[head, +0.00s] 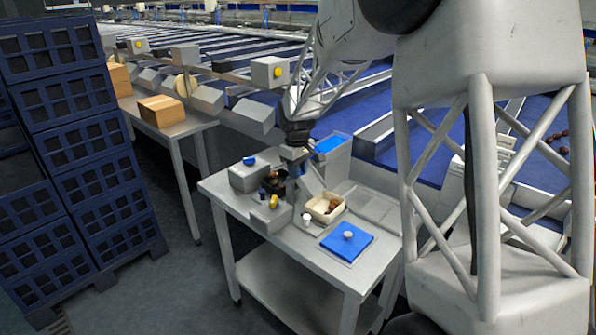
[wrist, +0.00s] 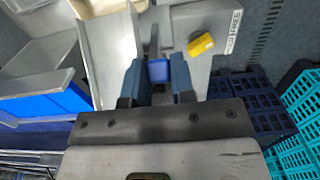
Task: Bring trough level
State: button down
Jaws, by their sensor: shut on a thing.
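My gripper (head: 294,160) is over the grey device on the steel table. In the wrist view my gripper (wrist: 160,82) has its two fingers closed on a small blue handle (wrist: 158,70). A grey metal trough (wrist: 110,48) lies beside the fingers, to their left. In the head view a sloping grey plate (head: 311,181) beside my gripper looks like part of the trough, so it appears tilted. The join between handle and trough is hidden by the fingers. A yellow knob (wrist: 201,44) sits on the grey housing to the right.
The steel table (head: 255,226) also holds a cream tray (head: 313,209) with brown contents, a blue lid-like plate with a knob (head: 347,242), a small white cylinder (head: 306,220) and a blue-topped bin (head: 331,152). Dark blue crates (head: 75,140) stand left. Conveyors run behind.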

jog(key=w+a+g+h, duration=0.1)
jog(key=w+a+r+g+h, duration=0.1)
jog(key=g+h, duration=0.1)
jog(key=shift+w+a+r, duration=0.1)
jog(key=shift+r, duration=0.05)
jog(key=shift+w+a+r+g+h, duration=0.15)
jog(key=shift+w+a+g+h, duration=0.85)
jog(key=shift+g+h, duration=0.4)
jog(key=c, duration=1)
grip_release()
jog(key=shift+o, duration=0.2)
jog(key=v, duration=0.8)
jog(key=shift+s+d, duration=0.1)
